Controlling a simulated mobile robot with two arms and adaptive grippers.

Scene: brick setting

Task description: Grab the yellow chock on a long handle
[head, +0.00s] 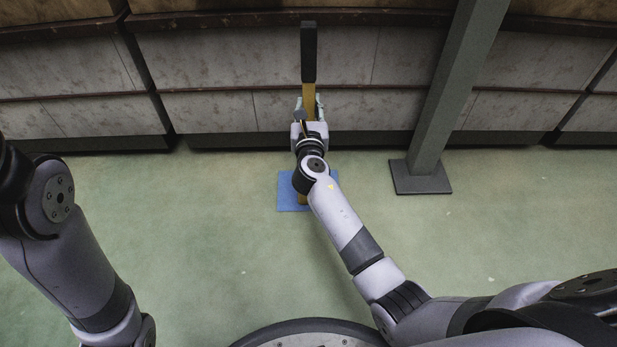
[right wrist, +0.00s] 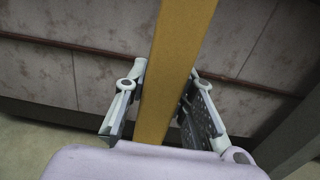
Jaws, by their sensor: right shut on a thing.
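The yellow chock's long handle stands upright in the head view, with a dark grip (head: 308,52) at the top and a yellow shaft (head: 308,98) below it. My right gripper (head: 308,104) is shut on the yellow shaft, below the dark grip. In the right wrist view the yellow shaft (right wrist: 178,70) runs between the two fingers of the gripper (right wrist: 165,105). The lower end of the chock is mostly hidden behind my right arm; a bit of yellow shows over the blue mat (head: 286,192). My left gripper is not in view; only part of the left arm shows.
A wall of grey panels (head: 210,112) with dark red ledges stands right behind the handle. A grey post (head: 442,105) on a square base plate (head: 421,178) stands to the right. The green floor (head: 200,240) is clear on both sides of the right arm.

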